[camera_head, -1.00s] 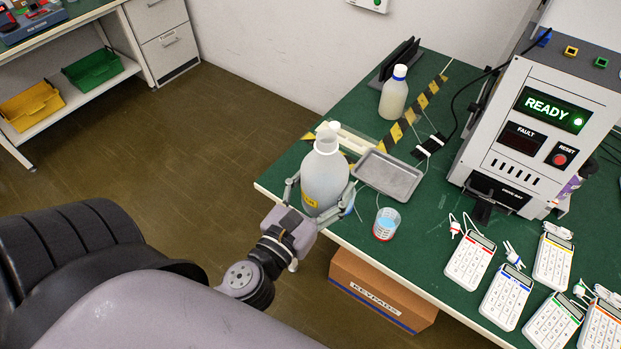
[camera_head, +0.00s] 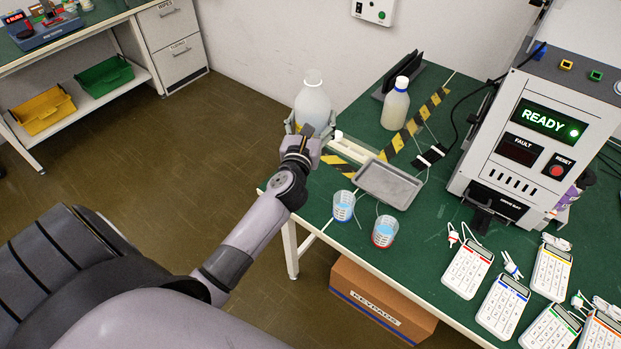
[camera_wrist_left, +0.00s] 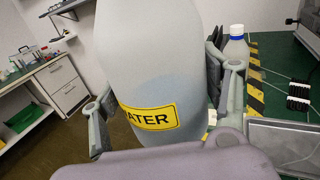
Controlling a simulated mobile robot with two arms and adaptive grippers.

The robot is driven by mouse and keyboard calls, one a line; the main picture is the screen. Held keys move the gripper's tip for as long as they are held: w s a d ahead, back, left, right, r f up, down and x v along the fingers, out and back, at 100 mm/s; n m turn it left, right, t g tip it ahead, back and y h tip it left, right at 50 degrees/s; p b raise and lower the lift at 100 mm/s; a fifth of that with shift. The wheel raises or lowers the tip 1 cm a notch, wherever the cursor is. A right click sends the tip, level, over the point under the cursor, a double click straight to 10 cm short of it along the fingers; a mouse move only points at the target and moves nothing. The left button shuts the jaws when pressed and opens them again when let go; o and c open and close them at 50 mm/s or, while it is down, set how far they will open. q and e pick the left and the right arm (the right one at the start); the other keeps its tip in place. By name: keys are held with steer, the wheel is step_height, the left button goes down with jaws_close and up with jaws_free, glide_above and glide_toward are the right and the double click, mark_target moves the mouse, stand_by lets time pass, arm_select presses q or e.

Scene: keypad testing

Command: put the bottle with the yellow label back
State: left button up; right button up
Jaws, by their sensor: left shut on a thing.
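The bottle with the yellow label (camera_head: 312,104) is a translucent, uncapped bottle. In the left wrist view its yellow label (camera_wrist_left: 148,117) reads "ATER" in the visible part. My left gripper (camera_head: 308,130) is shut around the bottle's body and holds it upright near the table's far left edge. Its two fingers show on either side of the bottle in the left wrist view (camera_wrist_left: 158,115). I cannot tell whether the bottle's base touches the table. My right gripper is not in view.
A metal tray (camera_head: 389,184), a blue-marked cup (camera_head: 343,206) and a red-marked cup (camera_head: 383,231) are nearer. The READY machine (camera_head: 537,140) and several keypads (camera_head: 468,270) are at right.

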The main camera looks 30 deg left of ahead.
arm_select(q)
steer(key=shift+w+a+r, duration=0.3)
steer(key=shift+w+a, duration=0.2)
steer(key=shift+w+a+f, duration=0.15)
steer(key=shift+f, duration=0.05)
steer(key=shift+n, duration=0.3)
steer(key=shift+f+b, duration=6.2)
steer(key=shift+f, duration=3.5)
steer(key=shift+f, duration=0.2)
steer(key=o, duration=1.2)
steer(key=shift+o, duration=1.3)
